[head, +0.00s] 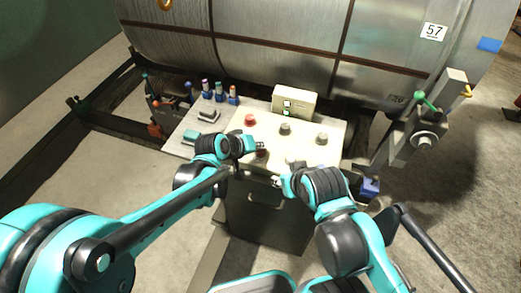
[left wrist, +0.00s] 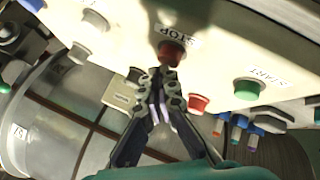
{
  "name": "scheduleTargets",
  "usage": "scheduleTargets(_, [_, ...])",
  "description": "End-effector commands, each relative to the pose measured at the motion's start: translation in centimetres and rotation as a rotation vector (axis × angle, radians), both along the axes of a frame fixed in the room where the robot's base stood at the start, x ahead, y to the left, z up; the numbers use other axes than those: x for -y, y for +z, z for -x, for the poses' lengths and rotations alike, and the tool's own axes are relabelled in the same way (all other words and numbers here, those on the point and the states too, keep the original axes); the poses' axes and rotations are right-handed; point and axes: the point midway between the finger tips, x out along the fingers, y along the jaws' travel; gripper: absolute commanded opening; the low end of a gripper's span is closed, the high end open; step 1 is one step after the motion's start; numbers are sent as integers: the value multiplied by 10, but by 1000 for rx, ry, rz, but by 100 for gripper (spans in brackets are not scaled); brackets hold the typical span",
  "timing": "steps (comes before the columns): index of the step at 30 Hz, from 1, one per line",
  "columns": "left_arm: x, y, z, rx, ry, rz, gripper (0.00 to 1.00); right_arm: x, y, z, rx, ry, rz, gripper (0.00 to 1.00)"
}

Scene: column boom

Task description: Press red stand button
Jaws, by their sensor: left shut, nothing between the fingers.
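The cream control stand (head: 308,148) has several buttons and knobs on its top. A red button beside the STOP label (left wrist: 172,52) is right at the fingertips of my left gripper (left wrist: 165,78) in the left wrist view. I cannot tell whether they touch. In the head view my left gripper (head: 262,147) is above the panel's near part, shut and empty. A second red button (head: 250,119) sits farther back on the panel; it also shows in the left wrist view (left wrist: 197,102). My right gripper (head: 281,182) is at the stand's near edge, its fingers unclear.
A green START button (left wrist: 248,90) is beside the STOP one. Grey knobs (head: 285,128) stand farther right on the panel. A lever panel (head: 208,115) adjoins on the left. A large metal drum (head: 280,50) lies behind the stand.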

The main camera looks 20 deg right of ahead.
Motion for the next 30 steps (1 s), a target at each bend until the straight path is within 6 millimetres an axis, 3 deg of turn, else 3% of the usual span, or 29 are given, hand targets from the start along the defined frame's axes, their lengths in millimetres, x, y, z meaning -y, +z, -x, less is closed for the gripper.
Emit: scheduleTargets(30, [0,-5,0,-1,-1,0,0,0,-4,0,0,0,0,40])
